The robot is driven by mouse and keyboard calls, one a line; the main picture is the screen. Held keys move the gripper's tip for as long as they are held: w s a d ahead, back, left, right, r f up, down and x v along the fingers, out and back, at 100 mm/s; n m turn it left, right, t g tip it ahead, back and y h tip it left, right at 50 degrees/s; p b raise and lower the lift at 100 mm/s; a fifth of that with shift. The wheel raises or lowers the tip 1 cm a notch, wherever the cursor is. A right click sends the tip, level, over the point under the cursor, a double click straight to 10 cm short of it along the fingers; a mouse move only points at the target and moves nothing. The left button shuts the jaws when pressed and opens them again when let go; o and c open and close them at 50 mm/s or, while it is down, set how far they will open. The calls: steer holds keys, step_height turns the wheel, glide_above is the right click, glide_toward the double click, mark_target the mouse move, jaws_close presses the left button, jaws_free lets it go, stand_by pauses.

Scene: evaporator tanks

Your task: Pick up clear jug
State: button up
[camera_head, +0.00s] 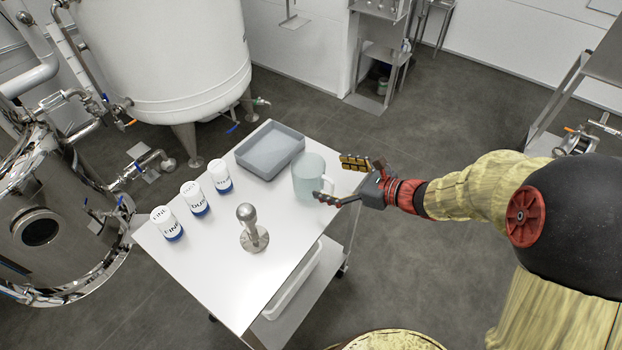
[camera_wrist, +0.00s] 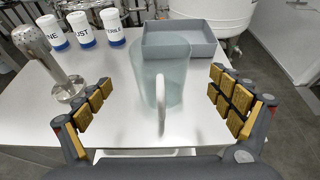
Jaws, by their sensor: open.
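The clear jug (camera_head: 308,176) is a pale bluish see-through vessel standing upright on the white table (camera_head: 190,268), near its right edge. Its white handle faces my gripper. My gripper (camera_head: 336,180) comes in from the right, open, with its fingers apart at the jug's handle side. In the wrist view the jug (camera_wrist: 163,70) stands centred ahead between the open fingers, and the handle points toward the camera. The gold-padded fingers of my gripper (camera_wrist: 162,100) lie to either side with clear gaps to the jug. Nothing is held.
A grey tray (camera_head: 246,158) sits behind the jug, close to it. Several white-and-blue labelled containers (camera_head: 194,198) stand in a row at the left, and a metal tamper-like tool (camera_head: 252,232) stands in front. A large white tank (camera_head: 165,60) rises behind the table. The table's front is clear.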

steer(key=b, duration=0.2)
glide_toward(296, 169)
steer(key=x, duration=0.4)
steer(key=shift+a+f, duration=0.1)
steer(key=shift+f, duration=0.05)
steer(key=shift+c, duration=0.2)
steer(key=c, duration=1.3)
